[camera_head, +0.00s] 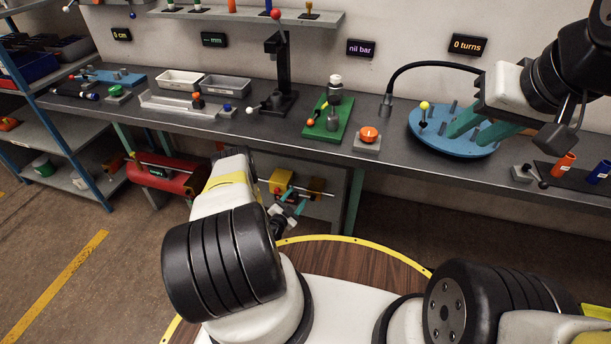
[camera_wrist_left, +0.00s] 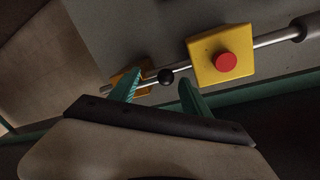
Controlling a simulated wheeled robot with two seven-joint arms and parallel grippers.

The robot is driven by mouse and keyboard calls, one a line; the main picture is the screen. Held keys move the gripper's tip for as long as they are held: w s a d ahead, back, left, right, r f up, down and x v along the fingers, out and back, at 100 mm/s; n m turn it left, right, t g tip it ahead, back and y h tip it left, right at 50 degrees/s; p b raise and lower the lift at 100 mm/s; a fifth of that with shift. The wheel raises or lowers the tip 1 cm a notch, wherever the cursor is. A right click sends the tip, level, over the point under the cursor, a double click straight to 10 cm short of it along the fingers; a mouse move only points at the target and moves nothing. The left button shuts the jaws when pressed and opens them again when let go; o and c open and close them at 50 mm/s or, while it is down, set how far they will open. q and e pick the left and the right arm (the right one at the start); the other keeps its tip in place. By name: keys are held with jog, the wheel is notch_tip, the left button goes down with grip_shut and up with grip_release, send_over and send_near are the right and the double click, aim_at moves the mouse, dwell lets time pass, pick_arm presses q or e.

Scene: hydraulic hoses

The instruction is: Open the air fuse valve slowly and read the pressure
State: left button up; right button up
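Under the bench, a yellow valve block (camera_head: 281,180) sits on a metal pipe on a grey panel. In the left wrist view this yellow block (camera_wrist_left: 205,50) carries a red button (camera_wrist_left: 224,62). Left of it, a black ball knob (camera_wrist_left: 166,76) shows in front of the pipe. My left gripper (camera_wrist_left: 158,92) is open, its teal fingers either side of the knob in that view; contact cannot be told. In the head view, my left gripper (camera_head: 287,212) is just below the valve. The wall display (camera_head: 361,48) reads "nil bar". My right gripper (camera_head: 480,130) is open over a blue round plate (camera_head: 452,149).
A red tank (camera_head: 168,180) stands under the bench to the left. The bench top (camera_head: 240,128) holds trays, a black press stand (camera_head: 278,80), a green board (camera_head: 315,127) and an orange button (camera_head: 369,134). Other displays read "0 cm" (camera_head: 121,34) and "0 turns" (camera_head: 468,45).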

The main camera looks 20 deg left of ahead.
pick_arm(q)
jog(key=shift+a+f, duration=0.1)
jog(key=v, duration=0.7)
jog(key=shift+s, duration=0.4)
